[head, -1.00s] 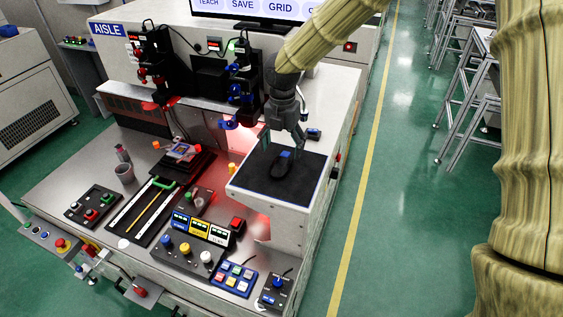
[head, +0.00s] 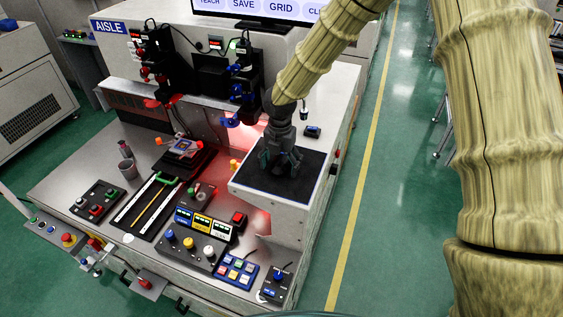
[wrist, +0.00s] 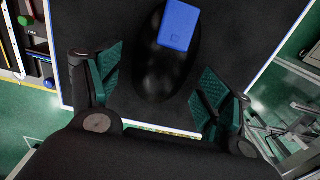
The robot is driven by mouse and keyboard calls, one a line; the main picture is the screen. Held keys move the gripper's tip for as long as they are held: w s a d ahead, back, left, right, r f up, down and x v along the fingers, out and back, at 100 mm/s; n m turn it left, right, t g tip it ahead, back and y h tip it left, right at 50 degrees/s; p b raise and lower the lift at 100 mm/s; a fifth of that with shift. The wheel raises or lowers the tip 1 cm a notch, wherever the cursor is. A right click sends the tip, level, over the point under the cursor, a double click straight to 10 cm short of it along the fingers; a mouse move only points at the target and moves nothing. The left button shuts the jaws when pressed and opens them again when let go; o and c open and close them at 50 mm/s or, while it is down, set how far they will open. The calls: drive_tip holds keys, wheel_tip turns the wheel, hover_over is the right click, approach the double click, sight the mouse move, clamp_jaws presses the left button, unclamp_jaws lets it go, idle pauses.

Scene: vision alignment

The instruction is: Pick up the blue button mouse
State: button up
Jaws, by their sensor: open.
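The mouse (wrist: 162,68) is black with a blue button (wrist: 179,25) at its far end. In the wrist view it lies on a black pad (wrist: 232,40), between and beyond the two green-padded fingers of my gripper (wrist: 157,88). The fingers are spread apart, and I see no contact with the mouse. In the head view my gripper (head: 279,163) is low over the black pad (head: 308,172) and hides the mouse.
A small dark device with a blue top (head: 312,131) sits just behind the pad. Button boxes (head: 190,250) and a blue keypad (head: 236,271) stand on the lower bench at front left. A monitor (head: 265,10) rises behind. The floor aisle on the right is clear.

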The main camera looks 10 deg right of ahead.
sight(274, 160)
drive_tip(key=shift+a, duration=0.1)
drive_tip(key=c, duration=1.1)
drive_tip(key=shift+w+r+b, duration=0.1)
drive_tip(key=shift+r+b, duration=0.65)
drive_tip(key=shift+r, duration=0.2)
drive_tip(key=shift+a+r+b, duration=0.4)
drive_tip(key=shift+r+b, duration=0.15)
drive_tip(key=shift+r, duration=0.1)
drive_tip(key=a+b, duration=0.1)
drive_tip(key=a, duration=0.3)
drive_tip(key=s+a+r+b, duration=0.1)
drive_tip(key=a+b, duration=0.1)
drive_tip(key=a, duration=0.3)
drive_tip(key=s+a+b, duration=0.1)
drive_tip(key=a, duration=0.4)
drive_tip(key=shift+s+a+r+b, duration=0.15)
drive_tip(key=shift+a+r+b, duration=0.1)
drive_tip(key=shift+r+b, duration=0.1)
drive_tip(key=shift+w+d+f+p, duration=0.6)
drive_tip(key=shift+w+d+p, duration=0.15)
drive_tip(key=shift+d, duration=1.6)
drive_tip(key=shift+w+d+f+p, duration=0.6)
drive_tip(key=shift+w+d+p, duration=0.15)
drive_tip(key=shift+d, duration=1.65)
drive_tip(key=shift+w+d+f+p, duration=0.6)
drive_tip(key=shift+w+d+p, duration=0.15)
drive_tip(key=shift+d, duration=1.6)
